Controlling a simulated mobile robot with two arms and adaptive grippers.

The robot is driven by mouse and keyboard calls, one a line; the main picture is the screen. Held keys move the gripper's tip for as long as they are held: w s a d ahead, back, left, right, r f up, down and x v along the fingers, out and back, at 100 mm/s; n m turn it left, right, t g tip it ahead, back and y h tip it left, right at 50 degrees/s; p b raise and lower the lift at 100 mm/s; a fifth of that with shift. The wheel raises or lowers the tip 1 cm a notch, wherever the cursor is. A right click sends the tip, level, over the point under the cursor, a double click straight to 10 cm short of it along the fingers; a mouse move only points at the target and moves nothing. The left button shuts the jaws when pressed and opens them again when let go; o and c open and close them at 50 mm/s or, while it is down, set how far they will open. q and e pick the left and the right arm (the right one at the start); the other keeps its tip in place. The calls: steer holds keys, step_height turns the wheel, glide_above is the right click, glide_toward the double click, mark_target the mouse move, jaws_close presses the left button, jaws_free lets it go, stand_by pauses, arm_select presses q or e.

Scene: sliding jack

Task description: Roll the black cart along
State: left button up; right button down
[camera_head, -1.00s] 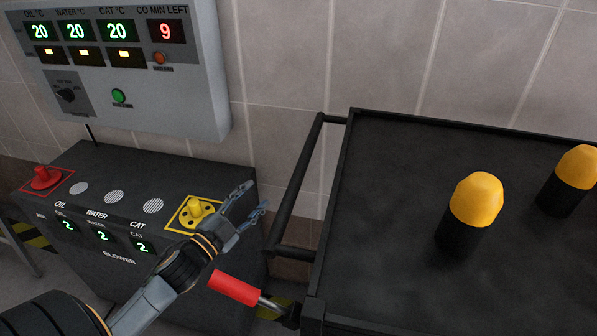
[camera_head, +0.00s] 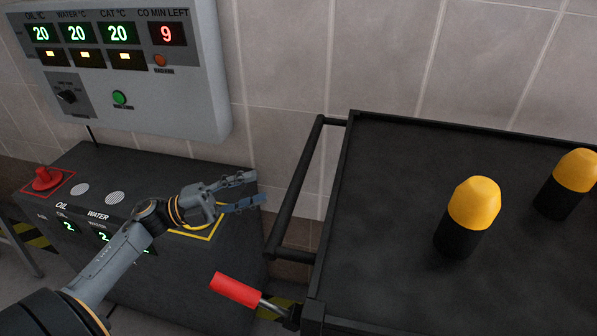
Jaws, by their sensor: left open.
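The black cart (camera_head: 390,250) fills the right side of the head view, with a flat dark top and a raised rim. Its black push handle (camera_head: 297,190) sticks out from its left side. A lever with a red grip (camera_head: 236,289) juts out at the cart's lower left corner. My left gripper (camera_head: 260,188) is open and empty, a little left of the handle and apart from it, with its fingers pointing right. My right gripper is not in view.
Two black posts with yellow caps (camera_head: 474,204) stand on the cart. A dark blower console (camera_head: 190,290) with a red knob (camera_head: 46,178) lies under my left arm. A grey display panel (camera_head: 130,75) hangs on the tiled wall (camera_head: 400,60) behind.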

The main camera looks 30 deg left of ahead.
mark_target(299, 175)
arm_select(q)
steer(key=p+x, duration=0.2)
steer(key=x, duration=0.8)
steer(key=shift+w+d+p, duration=0.15)
steer(key=shift+d+p, duration=0.15)
jaws_close()
